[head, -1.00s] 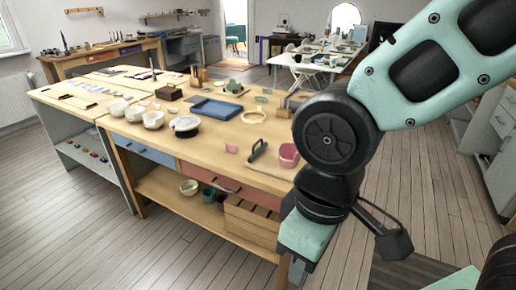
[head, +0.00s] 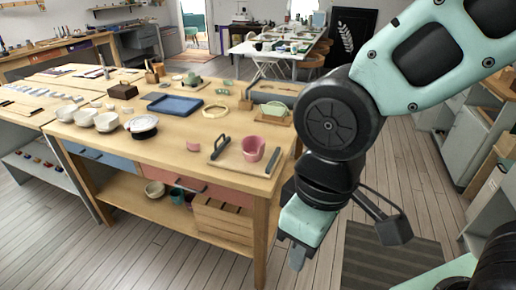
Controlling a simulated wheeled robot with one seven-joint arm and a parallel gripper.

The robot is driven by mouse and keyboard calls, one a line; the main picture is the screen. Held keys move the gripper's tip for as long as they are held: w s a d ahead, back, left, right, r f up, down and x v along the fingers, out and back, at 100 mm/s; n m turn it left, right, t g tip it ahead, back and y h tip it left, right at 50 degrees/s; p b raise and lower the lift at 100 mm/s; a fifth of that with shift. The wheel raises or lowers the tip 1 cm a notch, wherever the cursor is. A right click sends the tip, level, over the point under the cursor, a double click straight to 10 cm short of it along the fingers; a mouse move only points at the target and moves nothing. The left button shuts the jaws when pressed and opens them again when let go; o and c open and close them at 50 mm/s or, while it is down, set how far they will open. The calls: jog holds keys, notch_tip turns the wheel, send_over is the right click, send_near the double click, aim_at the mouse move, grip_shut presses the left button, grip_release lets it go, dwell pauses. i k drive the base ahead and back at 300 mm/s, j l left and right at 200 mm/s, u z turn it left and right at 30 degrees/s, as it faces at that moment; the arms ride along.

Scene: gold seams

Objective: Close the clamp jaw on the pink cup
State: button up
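The pink cup (head: 253,148) stands upright near the right front corner of the wooden worktable, on a light board. A dark clamp bar (head: 220,147) lies on the board left of the cup, with a visible gap between them. A grey-green bar (head: 273,159) stands close against the cup's right side; I cannot tell whether they touch. My gripper (head: 297,257) points down in front of the table's right end, lower than the tabletop and away from the clamp. Only its side shows, so its opening is hidden.
A pink shard (head: 193,146) lies left of the clamp. White bowls (head: 107,121), a blue tray (head: 176,105), a pale ring (head: 216,110) and a green bowl (head: 274,109) stand farther back. The worktable (head: 160,160) has a clear front strip. Open floor lies right of it.

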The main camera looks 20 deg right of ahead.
aim_at(217, 152)
jog(key=i+j+u, duration=0.25)
jog(key=i, duration=0.15)
jog(key=i+j+u, duration=0.15)
jog(key=i+u, duration=0.15)
jog(key=i, duration=0.15)
